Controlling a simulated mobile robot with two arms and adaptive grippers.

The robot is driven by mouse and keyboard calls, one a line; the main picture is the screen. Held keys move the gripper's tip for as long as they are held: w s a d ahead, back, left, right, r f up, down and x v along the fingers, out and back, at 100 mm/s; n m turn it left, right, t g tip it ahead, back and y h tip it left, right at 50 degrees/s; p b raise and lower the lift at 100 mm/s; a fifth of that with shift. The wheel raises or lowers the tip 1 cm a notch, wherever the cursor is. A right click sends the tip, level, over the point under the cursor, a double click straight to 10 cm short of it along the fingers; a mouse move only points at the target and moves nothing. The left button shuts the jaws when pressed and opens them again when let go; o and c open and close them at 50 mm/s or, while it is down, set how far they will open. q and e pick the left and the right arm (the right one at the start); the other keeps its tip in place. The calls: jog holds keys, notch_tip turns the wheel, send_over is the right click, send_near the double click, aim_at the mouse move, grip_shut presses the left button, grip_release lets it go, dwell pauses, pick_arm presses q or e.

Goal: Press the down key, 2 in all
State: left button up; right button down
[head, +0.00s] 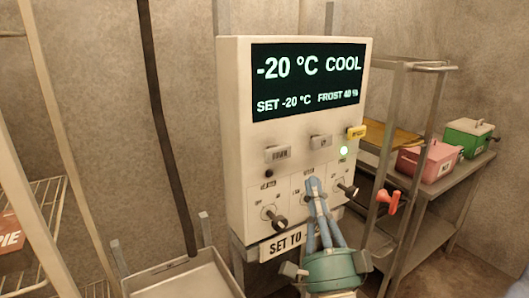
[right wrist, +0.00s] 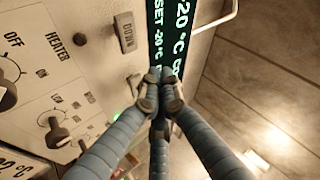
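A pale control box (head: 236,130) hangs on the wall with a dark display (head: 308,80) reading -20 °C COOL, SET -20 °C and FROST 40 %. Below the display, the grey DOWN key (head: 277,154) is at the left, a grey UP key (head: 320,141) in the middle and a yellow key (head: 356,132) at the right. The DOWN key also shows in the right wrist view (right wrist: 125,32). My right gripper (head: 315,185) has its blue fingers together and empty, in front of the lower panel, below the keys. I cannot tell whether it touches the panel. My left gripper is not in view.
A metal tray (head: 180,279) stands lower left. A shelf at right holds pink (head: 428,160) and green (head: 467,138) boxes.

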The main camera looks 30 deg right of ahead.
jog(key=shift+s+a+r+m+t+h, duration=0.15)
jog(key=shift+s+r+m, duration=0.1)
jog(key=shift+r, duration=0.4)
jog(key=shift+s+d+r+m+t+h, duration=0.15)
jog(key=shift+s+r, duration=0.1)
jog(key=shift+r, duration=0.35)
jog(key=shift+a, duration=0.1)
send_near(284, 147)
jog(key=shift+s+r+x, duration=0.15)
jog(key=shift+x, duration=0.7)
jog(key=shift+s+r+x, duration=0.1)
jog(key=shift+s+x, duration=0.05)
jog(key=shift+x, duration=0.7)
jog(key=shift+s+r+x, duration=0.1)
jog(key=shift+r+x, duration=0.05)
jog(key=shift+x, duration=0.75)
jog(key=shift+w, duration=0.4)
jog(key=shift+w, duration=0.45)
jog(key=shift+s, duration=0.9)
